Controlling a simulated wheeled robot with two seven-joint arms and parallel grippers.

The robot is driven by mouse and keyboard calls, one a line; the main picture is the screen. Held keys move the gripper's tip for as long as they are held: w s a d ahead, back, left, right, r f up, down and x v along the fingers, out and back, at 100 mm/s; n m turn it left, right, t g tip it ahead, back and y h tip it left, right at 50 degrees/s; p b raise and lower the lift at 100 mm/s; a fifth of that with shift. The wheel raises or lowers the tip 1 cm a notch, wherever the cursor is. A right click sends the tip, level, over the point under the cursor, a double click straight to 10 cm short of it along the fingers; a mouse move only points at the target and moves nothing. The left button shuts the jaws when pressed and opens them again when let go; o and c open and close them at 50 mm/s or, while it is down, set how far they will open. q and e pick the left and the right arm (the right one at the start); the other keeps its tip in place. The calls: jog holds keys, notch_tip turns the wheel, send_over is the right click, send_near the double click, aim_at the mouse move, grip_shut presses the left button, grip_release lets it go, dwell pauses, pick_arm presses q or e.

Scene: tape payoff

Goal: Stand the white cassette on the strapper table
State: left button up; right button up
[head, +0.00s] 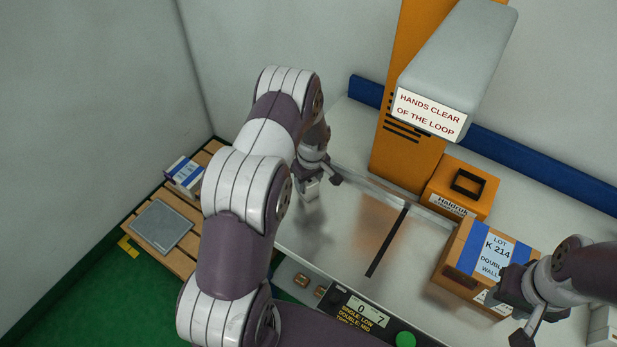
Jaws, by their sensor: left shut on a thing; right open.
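My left gripper (321,184) is over the back left part of the strapper table (345,235), partly hidden by my own arm. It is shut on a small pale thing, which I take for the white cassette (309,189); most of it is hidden. I cannot tell whether it touches the table top. My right gripper (518,318) is open at the lower right, close in front of a cardboard carton marked LOT K 214 (466,247). I cannot tell whether it touches the carton.
A dark slot (388,240) crosses the table. An orange column (405,165) with a grey head (460,60) stands behind. An orange box (462,188) with a black handle is beside it. A control panel (358,310) is at the front. A pallet (180,262) holds a grey plate (160,226) and a blue-white box (184,172).

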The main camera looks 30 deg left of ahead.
pick_arm(q)
jog(key=shift+s+f, duration=0.1)
jog(key=shift+f, duration=0.05)
jog(key=o, duration=1.2)
